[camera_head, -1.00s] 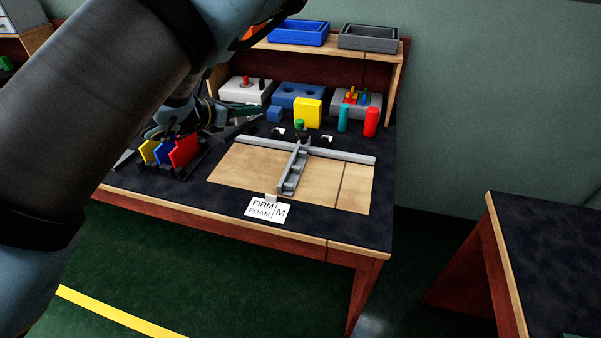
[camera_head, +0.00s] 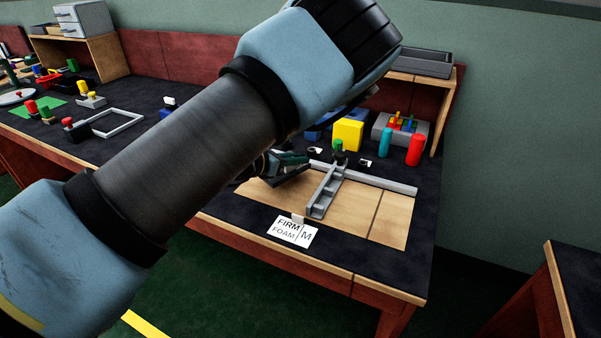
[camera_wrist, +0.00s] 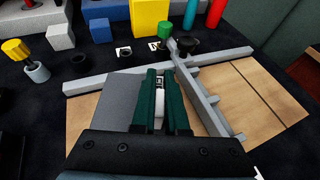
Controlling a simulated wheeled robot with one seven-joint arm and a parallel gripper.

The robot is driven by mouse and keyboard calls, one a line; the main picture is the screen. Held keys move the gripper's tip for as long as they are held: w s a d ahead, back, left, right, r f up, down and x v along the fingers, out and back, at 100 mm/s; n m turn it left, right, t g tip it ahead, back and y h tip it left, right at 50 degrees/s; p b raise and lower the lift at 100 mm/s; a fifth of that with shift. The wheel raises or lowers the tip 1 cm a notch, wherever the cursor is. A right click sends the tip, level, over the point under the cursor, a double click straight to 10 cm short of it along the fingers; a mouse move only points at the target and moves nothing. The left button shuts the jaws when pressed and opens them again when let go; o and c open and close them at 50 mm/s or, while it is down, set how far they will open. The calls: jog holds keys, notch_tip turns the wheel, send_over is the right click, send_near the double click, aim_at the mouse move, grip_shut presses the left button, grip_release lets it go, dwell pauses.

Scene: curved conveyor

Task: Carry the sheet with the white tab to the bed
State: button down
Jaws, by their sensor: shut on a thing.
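My gripper (camera_wrist: 160,98) is shut on a dark grey sheet (camera_wrist: 108,98). A white tab (camera_wrist: 159,97) shows between its green fingers in the wrist view. In the head view the sheet (camera_head: 292,179) hangs low over the left part of the wooden bed (camera_head: 350,218), left of the grey T-shaped fence (camera_head: 325,190). I cannot tell whether it touches the bed. The bed also shows in the wrist view (camera_wrist: 255,100). My arm hides the bed's left end in the head view.
Behind the fence are a yellow block (camera_head: 348,134), a teal cylinder (camera_head: 385,142) and a red cylinder (camera_head: 415,150). The bed's right part is clear.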

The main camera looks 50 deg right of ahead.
aim_at(298, 172)
jog(key=shift+f+p, duration=0.3)
jog(key=shift+f, duration=1.75)
jog(key=shift+f, duration=0.2)
jog(key=c, duration=0.9)
grip_release()
jog(key=shift+c, duration=0.2)
